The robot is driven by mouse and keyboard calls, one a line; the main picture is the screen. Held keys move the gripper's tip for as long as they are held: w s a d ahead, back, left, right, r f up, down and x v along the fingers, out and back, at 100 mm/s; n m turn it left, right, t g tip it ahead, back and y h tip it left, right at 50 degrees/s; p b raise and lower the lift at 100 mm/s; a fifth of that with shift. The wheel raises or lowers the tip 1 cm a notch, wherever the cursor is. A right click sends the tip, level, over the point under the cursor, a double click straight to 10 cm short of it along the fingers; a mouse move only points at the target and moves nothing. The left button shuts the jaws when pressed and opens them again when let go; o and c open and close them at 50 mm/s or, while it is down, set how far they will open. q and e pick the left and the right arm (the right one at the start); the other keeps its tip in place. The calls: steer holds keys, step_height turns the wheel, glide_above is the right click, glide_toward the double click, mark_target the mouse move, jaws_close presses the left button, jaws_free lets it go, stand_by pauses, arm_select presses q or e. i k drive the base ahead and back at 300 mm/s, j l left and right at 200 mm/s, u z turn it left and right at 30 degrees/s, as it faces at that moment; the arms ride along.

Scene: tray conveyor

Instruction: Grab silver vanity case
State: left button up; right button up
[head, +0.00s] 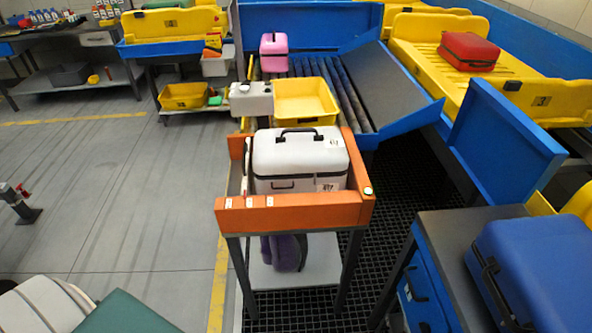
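A pale silver-white hard case (298,160) with a black handle on top and a black seam stands in an orange-framed cart in the middle of the head view. Its lower front is partly hidden by the orange front rail (300,214). White labels are stuck on its right side. I cannot make out either of my grippers in this view, and nothing is seen touching the case.
A pink case (273,52) and a yellow tray (305,108) are behind the cart by the conveyor rollers (345,90). A red case (468,52) lies in a yellow tray at right. A blue case (535,270) rests on the right cabinet. Floor at left (120,190) is mostly clear.

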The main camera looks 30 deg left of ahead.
mark_target(302, 160)
steer(key=k+z, duration=0.25)
steer(key=z, duration=0.2)
steer(key=k+l+z, duration=0.15)
steer(key=z, duration=0.3)
steer(key=j+z, duration=0.3)
steer(key=j, duration=0.15)
steer(key=k+j+z, duration=0.1)
steer(key=j+z, duration=0.15)
steer(key=j, duration=0.15)
steer(key=k+j+z, duration=0.1)
steer(key=j+z, duration=0.2)
steer(key=j, duration=0.15)
steer(key=k+j+z, duration=0.25)
steer(key=j, duration=0.15)
steer(key=i, duration=0.1)
